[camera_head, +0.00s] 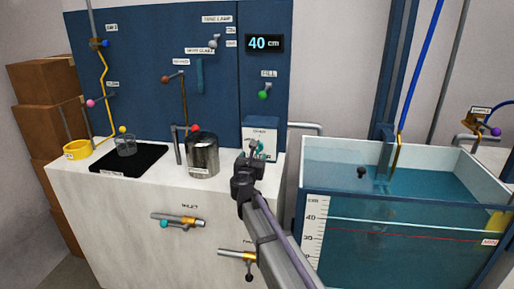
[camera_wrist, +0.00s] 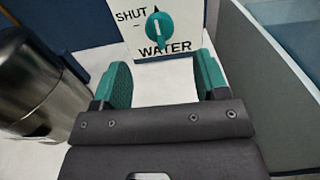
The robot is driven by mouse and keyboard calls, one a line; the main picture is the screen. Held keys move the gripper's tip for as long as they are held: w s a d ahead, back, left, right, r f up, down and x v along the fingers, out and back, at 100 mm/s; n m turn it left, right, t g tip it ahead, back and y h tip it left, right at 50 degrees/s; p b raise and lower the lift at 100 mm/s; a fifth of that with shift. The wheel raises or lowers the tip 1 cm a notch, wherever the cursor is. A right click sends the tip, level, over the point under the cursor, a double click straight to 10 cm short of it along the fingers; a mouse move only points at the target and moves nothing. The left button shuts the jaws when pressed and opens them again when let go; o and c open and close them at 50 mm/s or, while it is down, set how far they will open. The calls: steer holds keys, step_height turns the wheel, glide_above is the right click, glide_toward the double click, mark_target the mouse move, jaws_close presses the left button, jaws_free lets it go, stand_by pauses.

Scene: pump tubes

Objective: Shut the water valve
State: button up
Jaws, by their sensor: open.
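The water valve (camera_wrist: 159,28) is a teal round knob on a white panel, with WATER printed below it and SHUT at its upper left. Its dark pointer is up, while a short mark lies left of the knob under SHUT. In the head view the white valve box (camera_head: 262,124) stands at the counter's back right, its knob partly hidden by my gripper (camera_head: 254,150). In the wrist view my gripper (camera_wrist: 164,80) is open and empty, its two teal pads apart. The knob is ahead of the gap between them, not touching.
A steel pot (camera_head: 202,155) stands close left of my gripper. A glass tank (camera_head: 400,220) with water is on the right, its wall near the arm. A display (camera_head: 264,43) reads 40 cm. A black mat (camera_head: 145,163) with a beaker lies further left.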

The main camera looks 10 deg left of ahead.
mark_target(258, 154)
steer(key=w, duration=0.9)
steer(key=shift+w+d, duration=0.3)
steer(key=shift+c, duration=0.5)
steer(key=c, duration=0.8)
steer(key=shift+o, duration=0.2)
